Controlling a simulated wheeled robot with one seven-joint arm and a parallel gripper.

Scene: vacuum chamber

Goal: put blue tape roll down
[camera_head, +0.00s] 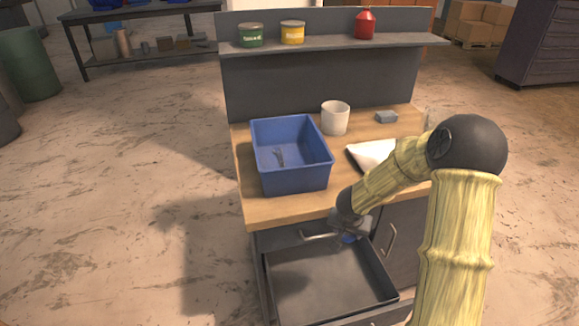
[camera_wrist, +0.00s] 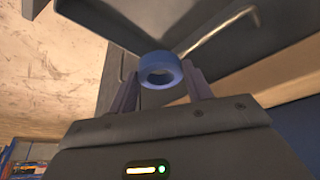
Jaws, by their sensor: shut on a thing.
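The blue tape roll (camera_wrist: 161,70) is held between the two fingers of my gripper (camera_wrist: 158,84) in the wrist view. My gripper is shut on it. In the head view my gripper (camera_head: 349,236) is in front of the bench's front edge, above the back part of an open drawer (camera_head: 330,284). Only a small blue bit of the roll (camera_head: 348,238) shows there, with the wrist hiding the rest. The drawer is pulled out and its visible floor looks empty.
On the wooden worktop (camera_head: 290,208) stand a blue bin (camera_head: 292,182) with a small grey item inside, a white cup (camera_head: 335,118), a grey block (camera_head: 386,117) and a white cloth-like thing (camera_head: 371,155). A shelf (camera_head: 330,44) above holds two cans and a red container.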

